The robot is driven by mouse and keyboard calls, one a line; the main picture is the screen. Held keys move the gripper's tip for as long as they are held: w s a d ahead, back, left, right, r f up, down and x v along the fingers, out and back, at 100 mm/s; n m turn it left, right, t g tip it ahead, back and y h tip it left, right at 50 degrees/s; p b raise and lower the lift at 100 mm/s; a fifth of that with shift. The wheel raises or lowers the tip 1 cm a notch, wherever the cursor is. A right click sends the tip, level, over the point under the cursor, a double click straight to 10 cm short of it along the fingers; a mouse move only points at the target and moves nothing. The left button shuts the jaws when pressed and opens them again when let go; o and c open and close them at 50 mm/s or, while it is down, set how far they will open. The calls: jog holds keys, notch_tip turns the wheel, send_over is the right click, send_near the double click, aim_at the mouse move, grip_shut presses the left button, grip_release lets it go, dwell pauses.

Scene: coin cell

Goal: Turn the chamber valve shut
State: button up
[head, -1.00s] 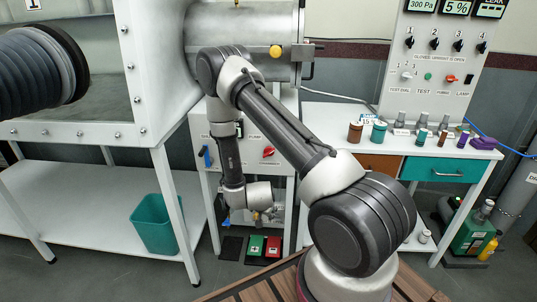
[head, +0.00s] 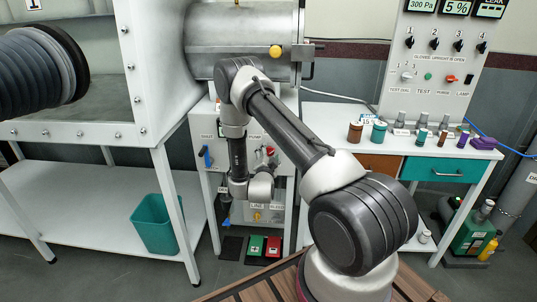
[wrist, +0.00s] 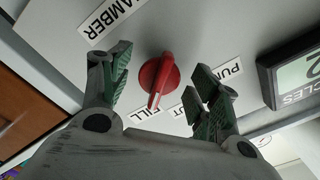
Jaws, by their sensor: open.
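A red knob (wrist: 160,78) with a raised pointer bar is on a pale panel in the wrist view. Its narrow end points down in the picture, close to the FILL label (wrist: 141,109). A label ending in AMBER (wrist: 110,18) is at upper left, and a PUMP label at right is partly hidden. My gripper (wrist: 162,64) is open, one green-padded finger on each side of the knob, with gaps to both sides; I see no contact. In the head view the red knob (head: 269,150) shows just above my gripper, whose fingers are hard to make out there.
A blue lever (head: 207,156) is on the same cabinet, left of my arm. A yellow valve (head: 257,216) is lower down. A metal cylinder (head: 235,45) is above. A counter display (wrist: 296,75) stands out near the right finger.

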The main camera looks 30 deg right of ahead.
jog(key=shift+w+d, duration=0.25)
jog(key=shift+w, duration=0.1)
jog(key=c, duration=1)
jog(key=shift+c, duration=0.2)
jog(key=shift+n, duration=0.3)
jog(key=n, duration=0.4)
jog(key=shift+s, duration=0.1)
jog(key=shift+f+n, duration=0.1)
jog(key=shift+n, duration=2.4)
